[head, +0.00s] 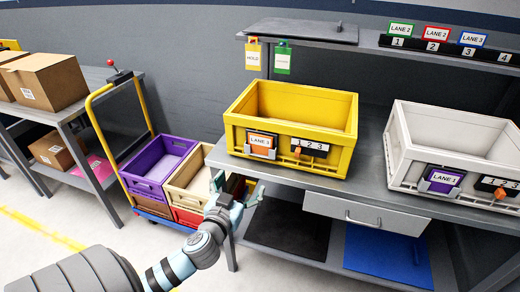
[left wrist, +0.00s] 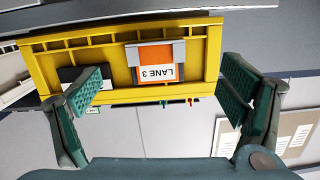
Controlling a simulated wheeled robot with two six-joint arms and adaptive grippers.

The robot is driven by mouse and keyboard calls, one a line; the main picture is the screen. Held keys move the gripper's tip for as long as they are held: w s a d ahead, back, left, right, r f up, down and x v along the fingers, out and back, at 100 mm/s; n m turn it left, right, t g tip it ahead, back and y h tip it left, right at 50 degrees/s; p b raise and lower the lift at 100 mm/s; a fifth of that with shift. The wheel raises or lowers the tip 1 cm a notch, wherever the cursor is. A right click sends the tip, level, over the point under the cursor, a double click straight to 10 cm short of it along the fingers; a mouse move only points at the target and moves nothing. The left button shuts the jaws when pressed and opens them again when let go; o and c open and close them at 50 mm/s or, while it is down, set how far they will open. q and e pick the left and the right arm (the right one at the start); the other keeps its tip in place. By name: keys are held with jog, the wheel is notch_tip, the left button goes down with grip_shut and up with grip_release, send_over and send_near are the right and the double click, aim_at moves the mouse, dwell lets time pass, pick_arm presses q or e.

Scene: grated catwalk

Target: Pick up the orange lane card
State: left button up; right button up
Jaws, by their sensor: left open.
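The orange lane card (head: 261,141), labelled LANE 3, sits in a grey holder on the front wall of the yellow bin (head: 292,168). In the left wrist view the card (left wrist: 155,55) appears upside down, its holder (left wrist: 133,57) around its edges. My left gripper (head: 239,187) is open and empty, below and slightly left of the card in the head view. In the left wrist view its fingers (left wrist: 164,75) stand wide apart on either side of the card, touching nothing visible. My right gripper is not in view.
The yellow bin stands on a grey workbench (head: 371,178) beside a white bin (head: 455,136) with a purple LANE 1 card (head: 441,180). Green, red and blue cards stand on the upper shelf (head: 372,38). A cart with a purple crate (head: 158,164) and a beige crate is at left.

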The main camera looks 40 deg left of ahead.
pick_arm(q)
jog(key=t, duration=0.2)
send_near(260, 136)
jog(key=p+x, duration=0.1)
jog(key=x, duration=0.7)
jog(key=shift+w+a, duration=0.15)
jog(key=shift+w, duration=0.1)
jog(key=shift+w+f, duration=0.2)
jog(key=shift+s+r, duration=0.1)
jog(key=c, duration=1.2)
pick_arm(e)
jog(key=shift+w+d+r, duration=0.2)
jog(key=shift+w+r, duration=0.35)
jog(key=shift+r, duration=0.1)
pick_arm(q)
jog(key=shift+o, duration=0.2)
jog(key=shift+r, duration=0.1)
